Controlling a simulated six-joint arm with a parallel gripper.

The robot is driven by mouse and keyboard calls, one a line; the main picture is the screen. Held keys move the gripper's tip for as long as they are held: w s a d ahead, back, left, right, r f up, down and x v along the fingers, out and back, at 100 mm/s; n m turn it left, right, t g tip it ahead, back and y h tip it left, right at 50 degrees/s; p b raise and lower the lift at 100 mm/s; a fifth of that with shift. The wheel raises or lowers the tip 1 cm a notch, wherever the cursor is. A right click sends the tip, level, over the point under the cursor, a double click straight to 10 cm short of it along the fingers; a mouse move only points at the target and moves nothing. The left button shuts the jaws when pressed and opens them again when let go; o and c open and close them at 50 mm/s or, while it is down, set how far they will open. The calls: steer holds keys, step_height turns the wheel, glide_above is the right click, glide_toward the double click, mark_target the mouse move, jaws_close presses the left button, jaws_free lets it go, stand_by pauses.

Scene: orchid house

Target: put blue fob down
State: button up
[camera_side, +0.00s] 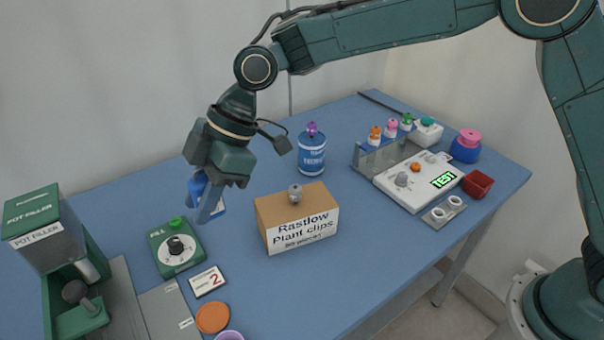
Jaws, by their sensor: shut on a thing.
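My gripper (208,200) points down over the left half of the blue table, between the green dial box and the cardboard box. It is shut on the blue fob (196,187), which shows as a bright blue shape beside and behind the fingers. The fingers hide part of the fob. I cannot tell from this one view how far the fob is above the table.
The green dial box (176,248) and a card marked 2 (207,281) lie left. The pot filler (45,235) is far left. A tester (415,181) is right. The front middle table is clear.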

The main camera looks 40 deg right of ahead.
steer(key=w+d, duration=0.1)
steer(key=d, duration=1.8)
steer(key=s+d, duration=0.3)
steer(key=d, duration=0.4)
steer(key=s+d, duration=0.4)
steer(key=d, duration=0.4)
steer(key=shift+f, duration=0.15)
step_height(320, 180, down, 16)
steer(key=shift+r, duration=0.1)
steer(key=shift+f, duration=1.95)
steer(key=shift+f, duration=0.15)
